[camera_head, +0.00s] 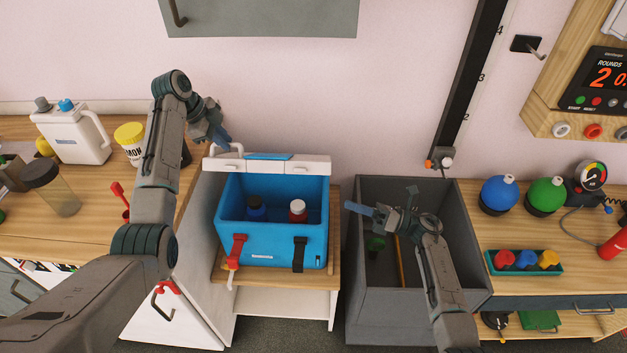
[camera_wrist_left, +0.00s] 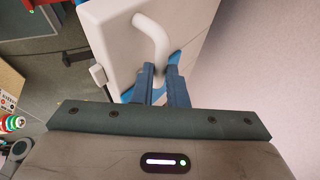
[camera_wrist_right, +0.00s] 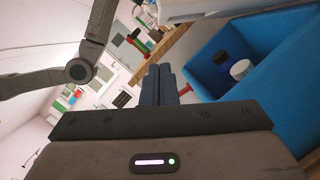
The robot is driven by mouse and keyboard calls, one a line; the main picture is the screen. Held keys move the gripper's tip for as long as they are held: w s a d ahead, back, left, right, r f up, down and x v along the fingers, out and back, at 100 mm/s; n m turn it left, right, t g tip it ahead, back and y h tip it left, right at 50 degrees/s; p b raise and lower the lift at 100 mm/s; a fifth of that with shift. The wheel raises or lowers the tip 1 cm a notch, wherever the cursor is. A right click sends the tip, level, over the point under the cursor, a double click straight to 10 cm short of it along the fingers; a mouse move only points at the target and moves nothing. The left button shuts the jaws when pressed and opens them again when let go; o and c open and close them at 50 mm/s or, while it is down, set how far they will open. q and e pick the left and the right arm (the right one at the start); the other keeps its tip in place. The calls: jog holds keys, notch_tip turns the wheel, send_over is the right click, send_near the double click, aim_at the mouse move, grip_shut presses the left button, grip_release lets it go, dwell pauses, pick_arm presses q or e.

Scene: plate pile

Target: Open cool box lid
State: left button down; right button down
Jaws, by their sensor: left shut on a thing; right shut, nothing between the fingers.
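The blue cool box (camera_head: 272,235) stands on a small wooden-topped stand, with its white lid (camera_head: 305,165) swung up at the back edge, so the inside shows. A dark blue-capped bottle (camera_head: 256,208) and a white-capped red bottle (camera_head: 297,210) stand inside. My left gripper (camera_head: 224,142) is at the lid's left end; in the left wrist view its fingers (camera_wrist_left: 164,85) are shut on the white lid handle (camera_wrist_left: 154,38). My right gripper (camera_head: 362,209) is shut and empty, right of the box over the grey bin. The box's interior also shows in the right wrist view (camera_wrist_right: 262,82).
A red latch (camera_head: 236,250) and a black latch (camera_head: 299,254) hang on the box front. The deep grey bin (camera_head: 365,310) stands to the right. A white jug (camera_head: 72,138) and a yellow-lidded tub (camera_head: 130,132) stand on the left counter.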

aim_at(314, 173)
pick_arm(q)
jog(key=shift+d+f, duration=0.1)
jog(key=shift+f, duration=0.2)
pick_arm(e)
jog(key=w+a+r, duration=0.1)
jog(key=a+r, duration=0.1)
jog(key=a, duration=0.3)
jog(key=w+a+r+n+g, duration=0.1)
jog(key=w+a+r, duration=0.1)
jog(key=a, duration=0.4)
jog(key=shift+w+r, duration=0.25)
jog(key=shift+r, duration=0.55)
jog(key=shift+d, duration=0.1)
pick_arm(q)
jog(key=shift+f, duration=0.15)
pick_arm(e)
jog(key=shift+w+r, duration=0.7)
pick_arm(q)
jog(key=c, duration=1.5)
grip_release()
pick_arm(e)
jog(key=shift+w, duration=0.1)
pick_arm(q)
jog(key=shift+o, duration=0.2)
